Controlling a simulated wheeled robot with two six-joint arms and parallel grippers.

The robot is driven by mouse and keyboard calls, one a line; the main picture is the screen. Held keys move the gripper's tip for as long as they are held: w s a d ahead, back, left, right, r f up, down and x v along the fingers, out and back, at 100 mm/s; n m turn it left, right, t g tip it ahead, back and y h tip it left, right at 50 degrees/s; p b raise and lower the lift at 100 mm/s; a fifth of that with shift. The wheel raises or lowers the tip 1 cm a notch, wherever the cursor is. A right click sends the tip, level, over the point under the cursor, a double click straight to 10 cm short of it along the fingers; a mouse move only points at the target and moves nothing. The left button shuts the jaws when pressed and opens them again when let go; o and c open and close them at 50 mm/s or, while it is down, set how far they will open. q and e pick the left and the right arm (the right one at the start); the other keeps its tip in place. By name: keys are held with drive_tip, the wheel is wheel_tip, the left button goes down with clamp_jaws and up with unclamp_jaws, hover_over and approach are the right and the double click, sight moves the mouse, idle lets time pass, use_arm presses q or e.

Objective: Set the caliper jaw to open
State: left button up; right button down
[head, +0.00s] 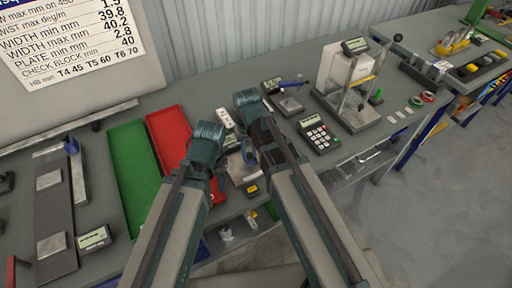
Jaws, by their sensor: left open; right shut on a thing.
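My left gripper (218,162) is at the middle of the bench, right of the red tray; it is open, with its fingers mostly hidden by my own wrist. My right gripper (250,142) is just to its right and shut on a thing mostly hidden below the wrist. A small blue curved part (247,153), which looks like part of the caliper, shows at the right gripper, above a pale plate (240,172). The caliper's jaw and how far it stands open cannot be made out.
A green tray (135,172) and red tray (170,135) lie left. A keypad device (319,137), a blue-levered gauge (289,104) and a tall press-like stand (346,85) are right. A yellow-black item (252,191) lies near the front edge. A plate with displays lies far left.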

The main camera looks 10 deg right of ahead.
sight(248, 155)
drive_tip(key=shift+s+a, duration=0.2)
use_arm(q)
drive_tip(key=shift+a, duration=0.15)
use_arm(e)
drive_tip(key=c, duration=0.7)
unclamp_jaws()
drive_tip(key=shift+a, duration=0.1)
drive_tip(key=shift+o, duration=0.2)
use_arm(q)
drive_tip(key=shift+r, duration=0.1)
use_arm(e)
drive_tip(key=shift+w, duration=0.1)
use_arm(q)
drive_tip(key=shift+r+p, duration=0.45)
drive_tip(key=shift+p, duration=0.15)
use_arm(e)
drive_tip(key=shift+r, duration=0.55)
use_arm(q)
wheel_tip(248, 155, up, 13)
drive_tip(key=p, duration=1.2)
drive_tip(key=shift+f+p, duration=0.2)
drive_tip(key=shift+p, duration=0.1)
use_arm(e)
wheel_tip(248, 155, up, 13)
drive_tip(key=shift+f, duration=0.2)
